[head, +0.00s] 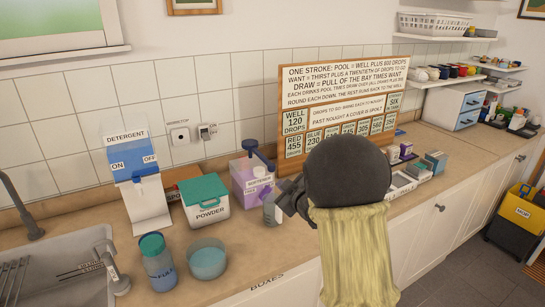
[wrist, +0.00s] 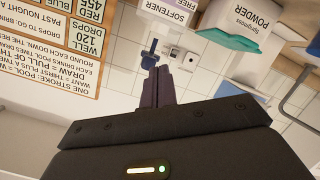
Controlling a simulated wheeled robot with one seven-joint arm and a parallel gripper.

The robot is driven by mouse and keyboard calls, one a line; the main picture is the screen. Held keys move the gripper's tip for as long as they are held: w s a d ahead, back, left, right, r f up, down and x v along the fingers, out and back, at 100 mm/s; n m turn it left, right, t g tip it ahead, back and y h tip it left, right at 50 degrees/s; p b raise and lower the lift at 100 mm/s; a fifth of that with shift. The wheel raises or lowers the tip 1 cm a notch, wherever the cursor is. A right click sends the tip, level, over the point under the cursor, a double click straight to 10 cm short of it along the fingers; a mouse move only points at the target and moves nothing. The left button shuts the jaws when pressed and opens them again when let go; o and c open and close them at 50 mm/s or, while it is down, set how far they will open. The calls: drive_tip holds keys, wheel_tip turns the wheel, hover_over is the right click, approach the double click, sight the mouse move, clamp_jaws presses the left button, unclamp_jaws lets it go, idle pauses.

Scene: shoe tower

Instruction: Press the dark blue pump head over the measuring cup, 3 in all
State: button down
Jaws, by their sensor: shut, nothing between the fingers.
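The dark blue pump head (head: 250,146) stands on top of the purple-and-white softener container (head: 241,180) in the head view. In the wrist view, which is upside down, a blue pump shape (wrist: 149,60) shows just beyond my fingertips. My gripper (head: 283,205) is in front of the softener's right side in the head view, partly hidden by my dark round arm link. Its two fingers (wrist: 158,72) are together and empty in the wrist view. A small grey cup-like vessel (head: 270,210) stands beside the softener, next to my gripper; I cannot tell for sure that it is the measuring cup.
The sink (head: 75,265) is at far left. A sign board (head: 345,90) stands behind. Small boxes (head: 425,165) are right.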

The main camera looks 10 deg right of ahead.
wheel_tip(320, 180, up, 10)
drive_tip(key=d+m+p, duration=0.1)
drive_tip(key=m+p, duration=0.2)
drive_tip(key=m, duration=0.3)
drive_tip(key=shift+s+d+y, duration=0.25)
drive_tip(key=shift+s+y, duration=0.15)
drive_tip(key=shift+s, duration=0.05)
drive_tip(key=shift+w, duration=0.1)
drive_tip(key=w+a+f+p, duration=0.3)
drive_tip(key=w+f, duration=0.3)
drive_tip(key=w, duration=0.3)
drive_tip(key=shift+f, duration=0.25)
drive_tip(key=shift+f+b, duration=1.25)
drive_tip(key=shift+f, duration=0.55)
